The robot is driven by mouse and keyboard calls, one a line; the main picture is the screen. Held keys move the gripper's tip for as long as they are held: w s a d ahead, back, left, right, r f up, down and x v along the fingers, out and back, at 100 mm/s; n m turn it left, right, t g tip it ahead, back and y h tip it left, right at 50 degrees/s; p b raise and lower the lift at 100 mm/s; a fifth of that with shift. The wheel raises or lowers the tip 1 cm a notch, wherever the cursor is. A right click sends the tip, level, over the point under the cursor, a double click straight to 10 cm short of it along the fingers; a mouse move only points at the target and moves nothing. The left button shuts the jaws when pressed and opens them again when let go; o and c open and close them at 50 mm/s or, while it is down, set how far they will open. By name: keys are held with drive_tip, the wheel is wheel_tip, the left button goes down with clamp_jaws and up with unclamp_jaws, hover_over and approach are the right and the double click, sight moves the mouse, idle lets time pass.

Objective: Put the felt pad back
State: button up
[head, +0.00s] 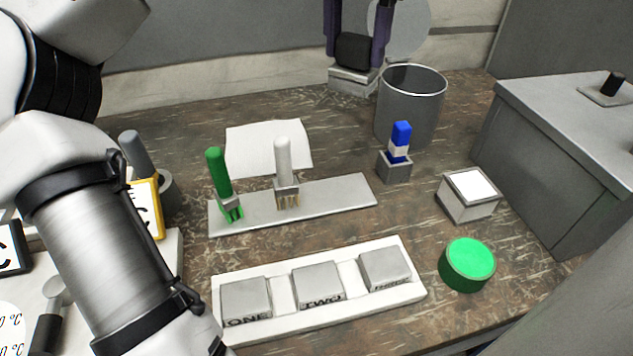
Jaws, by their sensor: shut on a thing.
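I cannot make out for sure which thing is the felt pad. A round green-topped piece (468,262) lies on the table at the right front. A grey block with a white square top (467,194) sits behind it. A thin white sheet (250,147) lies flat at the back, partly behind the brushes. My arm comes down the left side and leaves through the bottom edge. My gripper and anything it holds are outside the picture.
A white tray (418,293) holds blocks marked ONE, TWO and THREE. Behind it, a grey plate (345,192) carries a green brush (219,175) and a white brush (284,160). A blue-topped stick (401,135) stands in a grey holder before a grey bin (412,95). A large grey box (560,150) bounds the right.

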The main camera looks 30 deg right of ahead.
wheel_tip(320, 180, down, 20)
drive_tip(key=shift+s+r, duration=0.1)
idle(0.5)
drive_tip(key=shift+f, duration=0.3)
drive_tip(key=o, duration=0.9)
drive_tip(key=shift+r, duration=0.1)
drive_tip(key=shift+r, duration=0.1)
wheel_tip(320, 180, up, 12)
drive_tip(key=shift+r, duration=0.1)
